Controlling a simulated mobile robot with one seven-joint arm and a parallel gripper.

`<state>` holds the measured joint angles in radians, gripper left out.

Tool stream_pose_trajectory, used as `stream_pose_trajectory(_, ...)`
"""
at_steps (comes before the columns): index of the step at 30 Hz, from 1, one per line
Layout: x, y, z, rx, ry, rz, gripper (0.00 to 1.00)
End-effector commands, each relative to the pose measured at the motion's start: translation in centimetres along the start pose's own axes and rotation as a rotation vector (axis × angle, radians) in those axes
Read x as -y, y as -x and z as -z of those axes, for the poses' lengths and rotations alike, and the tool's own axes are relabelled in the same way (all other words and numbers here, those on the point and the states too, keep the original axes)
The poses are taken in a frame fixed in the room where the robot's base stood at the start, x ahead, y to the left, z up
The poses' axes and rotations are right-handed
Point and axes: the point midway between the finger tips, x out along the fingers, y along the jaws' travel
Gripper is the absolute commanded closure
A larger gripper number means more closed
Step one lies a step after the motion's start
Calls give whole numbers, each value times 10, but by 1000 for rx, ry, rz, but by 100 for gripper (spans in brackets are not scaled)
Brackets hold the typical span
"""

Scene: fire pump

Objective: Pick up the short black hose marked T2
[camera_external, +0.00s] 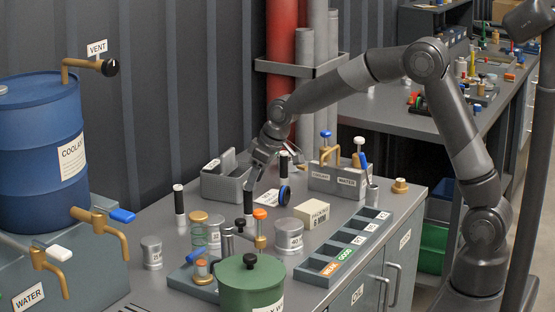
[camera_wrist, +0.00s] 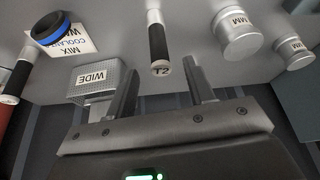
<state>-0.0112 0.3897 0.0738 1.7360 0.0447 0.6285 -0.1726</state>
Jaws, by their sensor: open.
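The short black hose marked T2 (camera_wrist: 156,40) shows in the middle of the wrist view, with its pale labelled end towards my gripper. My gripper (camera_wrist: 161,72) is open and empty. Its two fingers stand apart on either side of the line to the T2 end, and I see no contact. The T2 mark cannot be read there. Similar black hoses with white tops stand to the left (camera_external: 179,204) and behind on the right (camera_external: 284,166).
A grey block marked WIDE (camera_wrist: 95,78) is close to my left finger in the wrist view. Metal cans (camera_wrist: 239,38) stand to the right. A blue-rimmed disc (camera_wrist: 50,30) and a paper label are at left. A green pot (camera_external: 251,288) stands at the bench front.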

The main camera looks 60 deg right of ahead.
Motion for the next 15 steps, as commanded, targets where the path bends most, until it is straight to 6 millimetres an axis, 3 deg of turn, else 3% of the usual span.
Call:
stream_pose_trajectory(3, 0, -20, 0, 2, 0, 0, 51)
stream_pose_trajectory(10, 0, -37, -1, 2, 0, 0, 51)
stream_pose_trajectory(15, 0, -63, -2, 3, 0, 0, 51)
